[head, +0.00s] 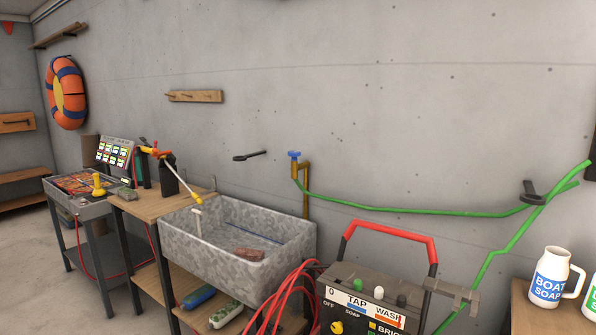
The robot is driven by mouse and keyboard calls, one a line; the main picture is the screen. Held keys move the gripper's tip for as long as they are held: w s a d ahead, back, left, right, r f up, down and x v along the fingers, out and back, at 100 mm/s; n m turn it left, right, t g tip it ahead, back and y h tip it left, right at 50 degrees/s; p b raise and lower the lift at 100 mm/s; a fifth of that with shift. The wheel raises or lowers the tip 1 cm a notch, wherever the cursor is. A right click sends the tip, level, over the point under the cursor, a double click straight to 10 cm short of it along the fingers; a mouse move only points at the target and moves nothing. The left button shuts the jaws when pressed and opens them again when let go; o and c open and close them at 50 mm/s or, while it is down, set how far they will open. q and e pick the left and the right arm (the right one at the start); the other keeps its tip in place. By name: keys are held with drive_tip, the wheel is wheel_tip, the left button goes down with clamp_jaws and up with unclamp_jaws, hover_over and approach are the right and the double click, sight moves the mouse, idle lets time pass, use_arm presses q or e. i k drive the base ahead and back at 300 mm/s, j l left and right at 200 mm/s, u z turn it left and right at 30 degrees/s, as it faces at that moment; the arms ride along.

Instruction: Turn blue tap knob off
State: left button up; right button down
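The blue tap knob (294,154) sits on top of a brass tap and pipe (305,185) on the grey wall, just behind the right end of the stone sink. A green hose (400,211) runs from the tap to the right along the wall. The knob is small in the view, and I cannot tell whether it is on or off. Neither of my grippers shows in the head view.
The stone sink (182,240) stands left of the tap. A pressure washer (375,270) with a red handle and red hose stands in front, below the tap. A white soap jug (551,277) stands on a wooden surface at right. Open floor lies at lower left.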

sight(293, 155)
drive_tip(key=i+j+z, duration=0.1)
drive_tip(key=z, duration=0.9)
drive_tip(key=i+j+z, duration=0.15)
drive_tip(key=j+z, duration=0.25)
drive_tip(key=i+j+z, duration=0.1)
drive_tip(key=j+z, duration=0.65)
drive_tip(key=j, duration=0.8)
